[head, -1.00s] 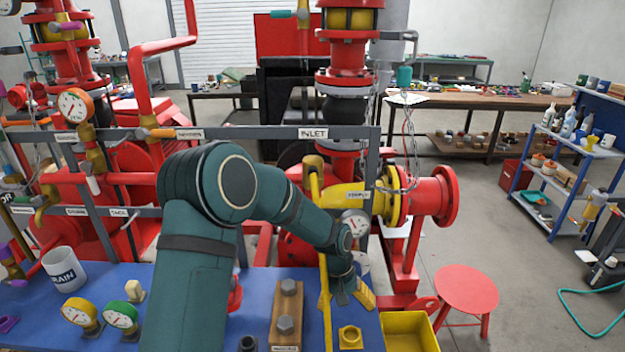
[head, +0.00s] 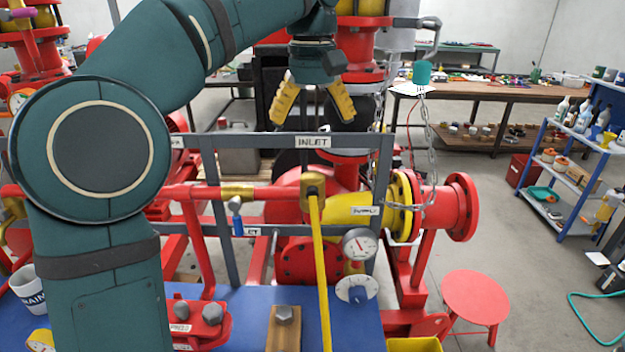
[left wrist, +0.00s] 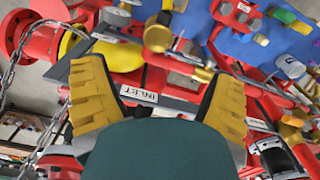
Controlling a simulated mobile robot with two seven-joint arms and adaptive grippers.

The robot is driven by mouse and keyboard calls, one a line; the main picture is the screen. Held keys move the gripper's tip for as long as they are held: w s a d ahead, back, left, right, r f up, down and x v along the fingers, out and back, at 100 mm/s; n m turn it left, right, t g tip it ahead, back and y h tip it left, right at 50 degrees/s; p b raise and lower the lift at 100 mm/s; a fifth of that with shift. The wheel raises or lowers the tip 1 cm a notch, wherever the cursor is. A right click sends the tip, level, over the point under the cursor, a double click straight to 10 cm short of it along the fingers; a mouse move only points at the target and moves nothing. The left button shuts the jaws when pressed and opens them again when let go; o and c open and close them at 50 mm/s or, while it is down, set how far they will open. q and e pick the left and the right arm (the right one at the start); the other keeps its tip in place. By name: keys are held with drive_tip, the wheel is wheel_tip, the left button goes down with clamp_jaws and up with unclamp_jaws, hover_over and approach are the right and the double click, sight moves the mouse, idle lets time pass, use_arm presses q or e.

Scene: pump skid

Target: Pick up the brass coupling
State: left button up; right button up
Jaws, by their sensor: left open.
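My left gripper (head: 313,108) is open and empty, with yellow pads pointing down. In the head view it hangs above the grey rail with the INLET label (head: 313,142). The wrist view shows both pads (left wrist: 158,80) spread apart, with the INLET label (left wrist: 168,112) between them. No loose brass coupling can be made out now. A brass fitting (head: 313,183) tops an upright yellow bar, and a brass sleeve (head: 237,190) sits on the red pipe. I cannot tell whether either is the coupling. My right gripper is not in view.
The blue bench top (head: 250,306) carries a wooden block with a bolt (head: 284,330) and a white mug (head: 28,288). A red stool (head: 475,297) is at right. My left arm hides much of the left side.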

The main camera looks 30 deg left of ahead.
sight(313, 177)
use_arm(q)
wheel_tip(313, 177, down, 8)
drive_tip(key=b, duration=0.2)
drive_tip(key=shift+w+a+r+b, duration=0.1)
drive_tip(key=shift+a+r+b, duration=0.05)
drive_tip(key=shift+r+b, duration=0.15)
drive_tip(key=shift+w+f+b, duration=0.15)
drive_tip(key=shift+f+b, duration=0.3)
drive_tip(key=shift+f, duration=1.05)
drive_tip(key=shift+w+f+b, duration=0.1)
drive_tip(key=shift+f+b, duration=0.3)
drive_tip(key=shift+f, duration=1.1)
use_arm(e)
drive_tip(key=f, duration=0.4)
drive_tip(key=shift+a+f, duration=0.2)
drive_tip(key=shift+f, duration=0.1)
use_arm(q)
drive_tip(key=c, duration=1.4)
wheel_tip(313, 177, up, 10)
drive_tip(key=p, duration=0.3)
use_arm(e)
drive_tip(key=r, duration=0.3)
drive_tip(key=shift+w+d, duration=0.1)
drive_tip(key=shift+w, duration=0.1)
